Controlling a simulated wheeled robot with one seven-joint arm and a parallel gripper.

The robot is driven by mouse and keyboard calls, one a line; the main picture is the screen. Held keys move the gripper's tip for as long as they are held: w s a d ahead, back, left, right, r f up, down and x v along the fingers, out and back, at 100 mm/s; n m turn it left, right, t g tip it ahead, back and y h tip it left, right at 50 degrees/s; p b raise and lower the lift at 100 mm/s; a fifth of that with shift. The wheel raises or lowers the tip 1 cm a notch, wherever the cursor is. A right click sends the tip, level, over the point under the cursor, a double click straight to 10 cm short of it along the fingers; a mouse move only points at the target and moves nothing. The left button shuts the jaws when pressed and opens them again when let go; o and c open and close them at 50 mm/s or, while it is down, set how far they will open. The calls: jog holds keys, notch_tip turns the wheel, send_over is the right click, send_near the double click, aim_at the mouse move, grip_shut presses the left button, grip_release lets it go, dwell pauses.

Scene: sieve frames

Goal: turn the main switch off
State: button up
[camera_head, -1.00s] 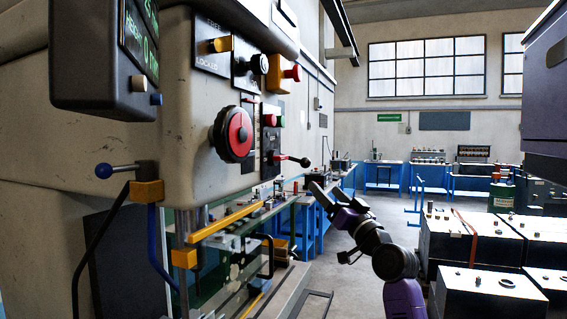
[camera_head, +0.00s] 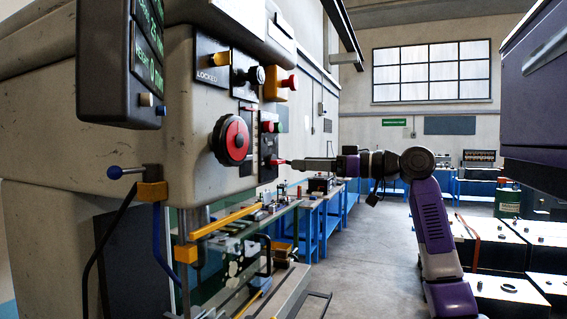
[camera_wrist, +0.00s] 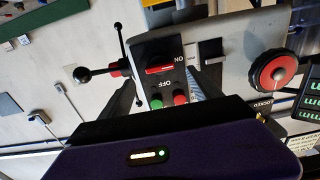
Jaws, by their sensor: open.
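The main switch (camera_wrist: 160,69) is a small red handle on a black plate marked ON and OFF, seen upside down in the wrist view. Its handle lies beside the ON label, above the OFF label in that picture. In the head view my gripper (camera_head: 290,163) points left at the plate's lower end. Whether it touches the handle, I cannot tell.
A green button (camera_wrist: 156,103) and a red button (camera_wrist: 181,99) sit close to the switch. A black ball-ended lever (camera_wrist: 83,74) sticks out beside the left finger. A red-faced handwheel (camera_head: 234,138) is on the machine front. The floor (camera_head: 370,235) right of the machine is open.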

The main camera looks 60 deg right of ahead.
aim_at(282, 162)
jog(key=w, duration=0.2)
jog(key=w+p, duration=0.1)
jog(key=w, duration=0.3)
jog(key=shift+w+a+p, duration=0.25)
jog(key=shift+w+p, duration=0.05)
jog(key=shift+w, duration=0.1)
jog(key=shift+c, duration=0.4)
jog(key=c, duration=1.3)
